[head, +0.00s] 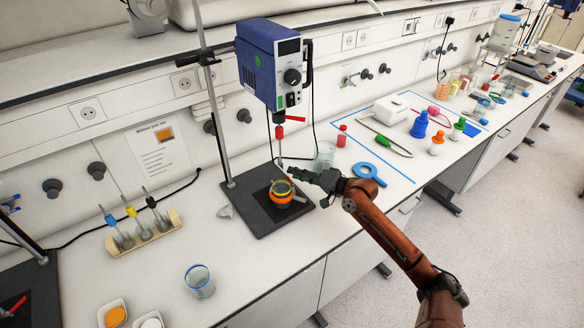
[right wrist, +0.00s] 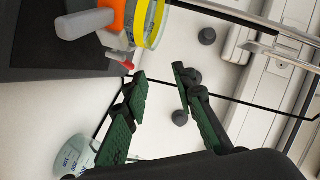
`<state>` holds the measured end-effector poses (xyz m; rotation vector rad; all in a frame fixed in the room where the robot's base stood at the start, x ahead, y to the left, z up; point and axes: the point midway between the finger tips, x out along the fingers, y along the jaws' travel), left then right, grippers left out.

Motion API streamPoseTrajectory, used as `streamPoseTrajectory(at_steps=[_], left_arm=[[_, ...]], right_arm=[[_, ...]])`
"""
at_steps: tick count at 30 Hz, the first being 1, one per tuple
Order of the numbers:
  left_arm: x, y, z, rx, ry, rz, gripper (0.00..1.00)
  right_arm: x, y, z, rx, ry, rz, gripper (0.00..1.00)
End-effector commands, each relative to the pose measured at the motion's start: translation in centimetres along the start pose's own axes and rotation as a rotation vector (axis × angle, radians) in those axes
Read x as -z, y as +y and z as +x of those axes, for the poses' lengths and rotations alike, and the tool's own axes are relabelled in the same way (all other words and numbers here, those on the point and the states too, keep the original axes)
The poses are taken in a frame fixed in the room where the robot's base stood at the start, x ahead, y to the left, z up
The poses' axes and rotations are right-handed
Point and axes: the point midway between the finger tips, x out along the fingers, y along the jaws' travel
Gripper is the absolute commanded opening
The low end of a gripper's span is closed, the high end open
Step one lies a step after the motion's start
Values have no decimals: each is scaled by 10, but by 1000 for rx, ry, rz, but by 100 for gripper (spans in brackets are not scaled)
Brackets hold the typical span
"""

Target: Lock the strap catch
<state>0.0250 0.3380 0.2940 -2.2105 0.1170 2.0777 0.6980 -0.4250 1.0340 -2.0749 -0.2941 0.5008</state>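A small vessel (head: 281,194) with a yellow rim and an orange band stands on the dark base plate (head: 262,214) of the stirrer stand. In the right wrist view the yellow ring (right wrist: 152,22) and an orange strap part (right wrist: 112,15) beside a grey cylinder-like piece (right wrist: 85,23) show at the top left. A small red tip sits near them. Whether the catch is closed cannot be told. My right gripper (head: 300,175) is just right of the vessel; in its wrist view the fingers (right wrist: 159,75) are apart with nothing between them. My left gripper is not in view.
The blue stirrer motor (head: 264,62) hangs above on its stand, its shaft close to my right gripper. A glass beaker (head: 325,155) stands behind the gripper and a blue ring-shaped tool (head: 369,173) lies to the right.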

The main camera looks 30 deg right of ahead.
Motion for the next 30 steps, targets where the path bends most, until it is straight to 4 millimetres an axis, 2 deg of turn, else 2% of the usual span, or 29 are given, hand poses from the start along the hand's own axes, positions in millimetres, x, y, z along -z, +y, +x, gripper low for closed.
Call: streamPoseTrajectory(at_steps=[1, 6, 10, 15, 20, 30], left_arm=[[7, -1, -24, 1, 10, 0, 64], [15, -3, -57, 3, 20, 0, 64], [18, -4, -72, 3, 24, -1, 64], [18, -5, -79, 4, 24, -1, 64], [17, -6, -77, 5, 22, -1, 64], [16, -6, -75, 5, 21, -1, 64]], right_arm=[[-3, -5, -10, -10, 23, -12, 25], [-18, 10, -31, -70, 97, -80, 25], [-25, 18, -45, -109, 138, -115, 25], [-30, 25, -52, -137, 161, -141, 25], [-28, 29, -38, -138, 163, -142, 25], [-18, 37, 26, -138, 161, -142, 25]])
